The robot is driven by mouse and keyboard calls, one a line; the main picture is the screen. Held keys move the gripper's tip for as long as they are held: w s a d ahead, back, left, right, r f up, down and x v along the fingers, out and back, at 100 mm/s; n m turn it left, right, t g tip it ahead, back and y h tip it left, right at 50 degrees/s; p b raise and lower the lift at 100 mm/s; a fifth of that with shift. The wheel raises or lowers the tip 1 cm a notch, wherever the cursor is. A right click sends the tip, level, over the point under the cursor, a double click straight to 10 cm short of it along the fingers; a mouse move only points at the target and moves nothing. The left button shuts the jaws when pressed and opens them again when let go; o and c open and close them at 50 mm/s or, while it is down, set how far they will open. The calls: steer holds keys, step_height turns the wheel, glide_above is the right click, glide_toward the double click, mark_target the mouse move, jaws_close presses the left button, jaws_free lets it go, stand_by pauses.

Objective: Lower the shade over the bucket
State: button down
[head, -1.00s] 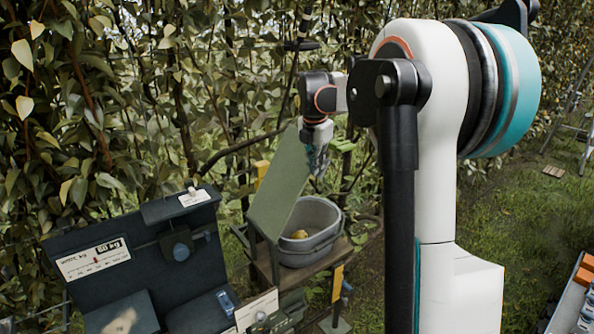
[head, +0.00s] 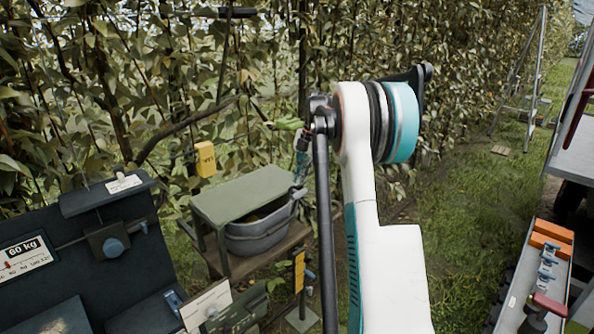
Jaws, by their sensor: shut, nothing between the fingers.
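The shade (head: 241,193) is a flat grey-green panel. It lies about level over the grey bucket (head: 262,234) and covers most of its opening. The bucket's front wall and right rim show below and beside the panel. What is inside the bucket is mostly hidden. My gripper (head: 299,182) points down at the right end of the shade, above the bucket's right rim. It is shut and holds nothing. I cannot tell whether its tips touch the panel's edge.
The bucket stands on a low wooden stand (head: 258,262). A dark weighing unit (head: 105,240) is at the left, and a yellow tag (head: 205,159) hangs behind the shade. Foliage fills the back. A tray with orange items (head: 550,240) is at the right; grass lies between.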

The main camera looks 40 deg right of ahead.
mark_target(301, 192)
steer(key=shift+d+f+b, duration=0.25)
steer(key=shift+f+b, duration=0.15)
steer(key=shift+f, duration=0.65)
steer(key=shift+d+f+b, duration=0.2)
steer(key=shift+f+b, duration=0.2)
steer(key=shift+f, duration=0.6)
